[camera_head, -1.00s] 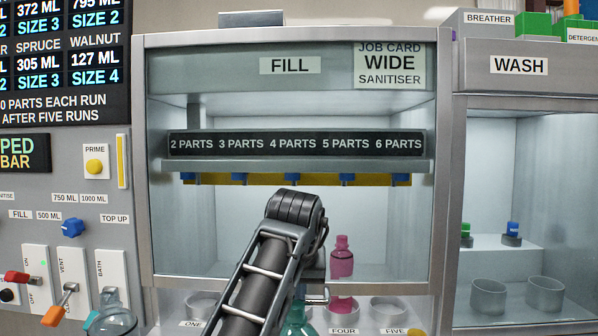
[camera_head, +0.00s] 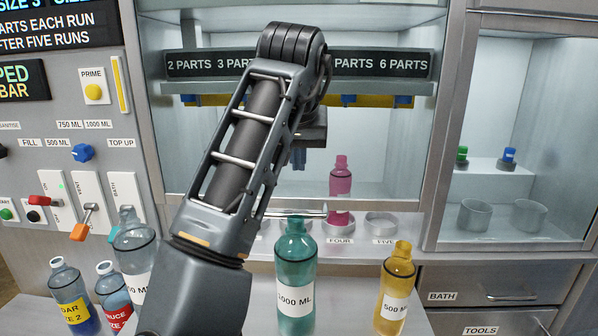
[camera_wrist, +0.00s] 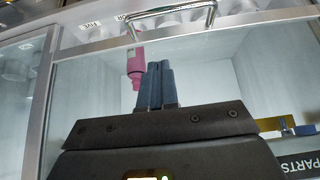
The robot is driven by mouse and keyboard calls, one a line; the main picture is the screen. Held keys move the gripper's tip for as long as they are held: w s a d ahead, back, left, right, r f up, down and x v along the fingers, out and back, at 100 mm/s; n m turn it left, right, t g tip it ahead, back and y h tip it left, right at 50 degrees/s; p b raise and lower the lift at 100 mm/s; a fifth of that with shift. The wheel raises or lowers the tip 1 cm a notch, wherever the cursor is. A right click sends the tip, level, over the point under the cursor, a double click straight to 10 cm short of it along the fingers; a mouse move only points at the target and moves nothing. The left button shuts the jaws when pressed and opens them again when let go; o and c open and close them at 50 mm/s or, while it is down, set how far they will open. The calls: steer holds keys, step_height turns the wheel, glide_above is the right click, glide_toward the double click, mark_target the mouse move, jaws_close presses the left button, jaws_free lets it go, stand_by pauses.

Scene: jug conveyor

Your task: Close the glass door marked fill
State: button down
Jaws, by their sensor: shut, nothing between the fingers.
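The fill glass door (camera_head: 385,160) fronts the middle cabinet, with a metal bar handle (camera_head: 320,212) at its bottom rail. Holder cups show below that rail, so an open gap seems to lie under the door. My gripper (camera_head: 298,158) is in front of the glass, above the handle and apart from it. In the wrist view my gripper (camera_wrist: 157,85) has its two blue-grey fingers together and empty. The handle (camera_wrist: 170,20) shows beyond the fingertips at the top. My arm hides part of the door.
A pink bottle (camera_head: 341,178) stands at holder four behind the door. A teal bottle (camera_head: 295,270) and a yellow bottle (camera_head: 394,290) stand in front, below the handle. More bottles (camera_head: 72,300) stand at lower left. The wash cabinet (camera_head: 530,140) is at right.

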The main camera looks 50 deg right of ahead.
steer(key=w+d+r+n+t+y+p, duration=0.15)
steer(key=w+r+n+t, duration=0.3)
steer(key=r, duration=0.65)
steer(key=w+d+r+n+t+h+p, duration=0.15)
steer(key=w+r+n+t, duration=0.35)
steer(key=r, duration=0.6)
steer(key=n+g+y+p, duration=0.5)
steer(key=n+g+y, duration=0.25)
steer(key=g, duration=0.35)
glide_above(305, 215)
steer(key=shift+n+t+h, duration=0.25)
steer(key=shift+n+h, duration=0.15)
steer(key=shift+h, duration=0.05)
step_height(305, 215, down, 32)
steer(key=shift+a+r, duration=0.1)
steer(key=shift+r, duration=0.1)
steer(key=shift+f, duration=0.65)
steer(key=shift+f, duration=0.1)
